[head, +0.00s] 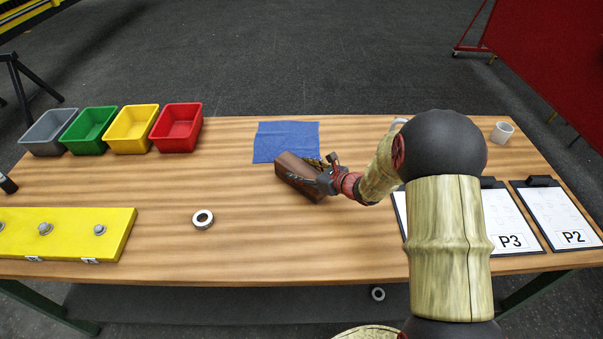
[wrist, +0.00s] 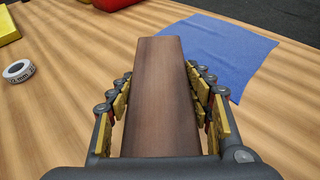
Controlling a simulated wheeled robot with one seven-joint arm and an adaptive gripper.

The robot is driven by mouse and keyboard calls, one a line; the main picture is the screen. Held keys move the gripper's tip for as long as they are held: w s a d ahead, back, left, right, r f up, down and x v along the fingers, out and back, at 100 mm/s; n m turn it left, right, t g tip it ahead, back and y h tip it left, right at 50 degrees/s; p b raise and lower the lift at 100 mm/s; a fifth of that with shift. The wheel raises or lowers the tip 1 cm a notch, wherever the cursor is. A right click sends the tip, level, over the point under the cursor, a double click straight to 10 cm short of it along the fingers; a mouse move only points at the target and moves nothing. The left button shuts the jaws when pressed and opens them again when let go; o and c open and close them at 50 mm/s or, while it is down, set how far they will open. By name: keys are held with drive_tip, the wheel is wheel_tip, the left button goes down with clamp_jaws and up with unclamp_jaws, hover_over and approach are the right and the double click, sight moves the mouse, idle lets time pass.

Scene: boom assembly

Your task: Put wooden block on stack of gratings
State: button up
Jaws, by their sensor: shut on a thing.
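A dark brown wooden block (head: 297,174) is at the middle of the table, next to the near edge of a blue cloth. My gripper (head: 325,177) is shut on the block from its right end in the head view. In the wrist view the block (wrist: 160,85) runs away from the camera between the two fingers of my gripper (wrist: 162,100). I cannot tell whether the block touches the table or is slightly above it. No stack of gratings can be made out in either view; my arm hides part of the table on the right.
The blue cloth (head: 286,141) lies flat. A tape roll (head: 203,219) lies left of the block. Grey, green, yellow and red bins (head: 177,128) stand at the back left, with a yellow panel (head: 65,235) in front. Clipboards (head: 558,215) and a white cup (head: 502,133) are on the right.

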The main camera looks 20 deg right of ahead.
idle(0.3)
drive_tip(key=o, duration=1.2)
drive_tip(key=shift+f, duration=0.25)
drive_tip(key=o, duration=0.4)
drive_tip(key=shift+r, duration=0.1)
drive_tip(key=shift+o, duration=0.4)
drive_tip(key=shift+r, duration=0.1)
